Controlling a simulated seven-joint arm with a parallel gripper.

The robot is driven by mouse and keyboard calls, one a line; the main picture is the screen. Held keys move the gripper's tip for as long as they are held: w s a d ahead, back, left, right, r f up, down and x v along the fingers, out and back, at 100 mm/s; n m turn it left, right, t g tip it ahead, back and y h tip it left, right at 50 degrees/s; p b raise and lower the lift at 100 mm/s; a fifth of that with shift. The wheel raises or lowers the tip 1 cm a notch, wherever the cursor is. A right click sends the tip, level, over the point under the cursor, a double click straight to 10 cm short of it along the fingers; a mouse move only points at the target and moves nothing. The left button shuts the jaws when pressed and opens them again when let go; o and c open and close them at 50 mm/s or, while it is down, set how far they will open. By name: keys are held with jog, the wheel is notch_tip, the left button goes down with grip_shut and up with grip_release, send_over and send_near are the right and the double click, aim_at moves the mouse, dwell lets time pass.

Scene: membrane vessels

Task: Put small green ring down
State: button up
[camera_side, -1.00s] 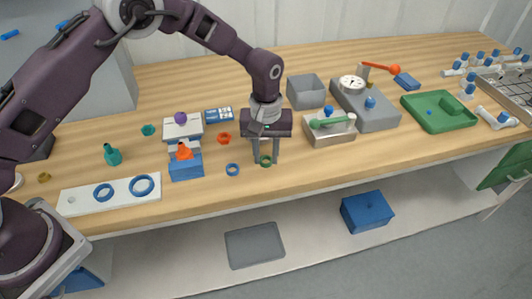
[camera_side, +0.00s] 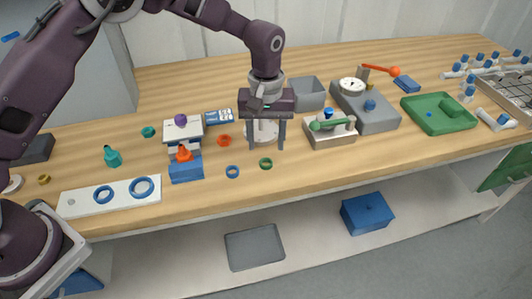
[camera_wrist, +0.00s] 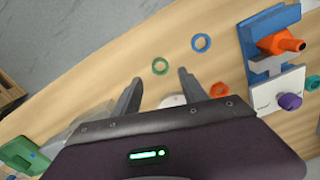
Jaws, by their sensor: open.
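The small green ring (camera_side: 266,163) lies flat on the wooden bench near its front edge. It also shows in the wrist view (camera_wrist: 160,66), beyond the fingertips and between their lines. My gripper (camera_side: 267,148) is open and empty, with its two fingers pointing down. It is raised above and behind the ring, apart from it. In the wrist view my gripper (camera_wrist: 160,78) shows its fingers spread wide with nothing between them.
A blue ring (camera_side: 232,171) and a red-orange ring (camera_side: 224,141) lie left of the green ring. A blue stand with an orange part (camera_side: 186,168) is further left. A metal box with a green-handled part (camera_side: 330,132) stands right. A round white thing (camera_side: 262,130) is behind my fingers.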

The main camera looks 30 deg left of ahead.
notch_tip(320, 180, up, 6)
jog(key=shift+r, duration=0.2)
jog(key=s+a+r+m+t, duration=0.2)
jog(key=s+a+r, duration=0.3)
jog(key=s+r, duration=0.35)
jog(key=s+a+r+m+t, duration=0.1)
jog(key=s+a+r, duration=0.55)
jog(key=r, duration=0.25)
jog(key=s+a+f+m+t, duration=0.1)
jog(key=s, duration=0.7)
jog(key=s+a+f+m+t, duration=0.1)
jog(key=s+a+f+m, duration=0.1)
jog(key=s, duration=0.6)
jog(key=shift+f+t, duration=0.15)
jog(key=shift+t, duration=0.15)
